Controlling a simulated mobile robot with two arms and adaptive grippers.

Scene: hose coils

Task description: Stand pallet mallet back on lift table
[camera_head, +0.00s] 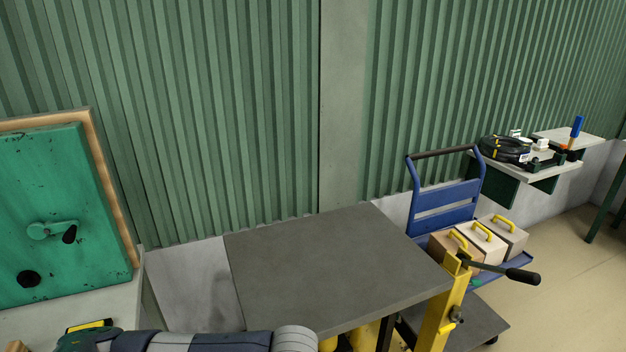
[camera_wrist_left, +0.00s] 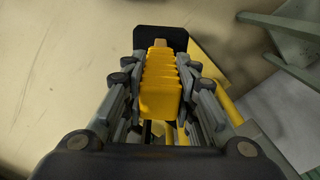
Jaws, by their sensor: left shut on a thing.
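My left gripper (camera_wrist_left: 158,68) is shut on the pallet mallet. In the left wrist view the mallet's ribbed yellow grip (camera_wrist_left: 160,98) lies between the fingers. A short brown part and the black head (camera_wrist_left: 160,37) show beyond it, above the pale floor. The lift table (camera_head: 325,265) has a bare, flat grey top in the head view, with a yellow post (camera_head: 440,315) and a black-handled lever at its right. My left gripper and the mallet do not show in the head view. My right gripper is in neither view.
A blue cart (camera_head: 447,205) with several yellow-handled boxes stands right of the lift table. A wall shelf (camera_head: 550,172) with a black hose coil (camera_head: 505,149) is farther right. A green panel (camera_head: 65,210) stands at left. The lift table's top is clear.

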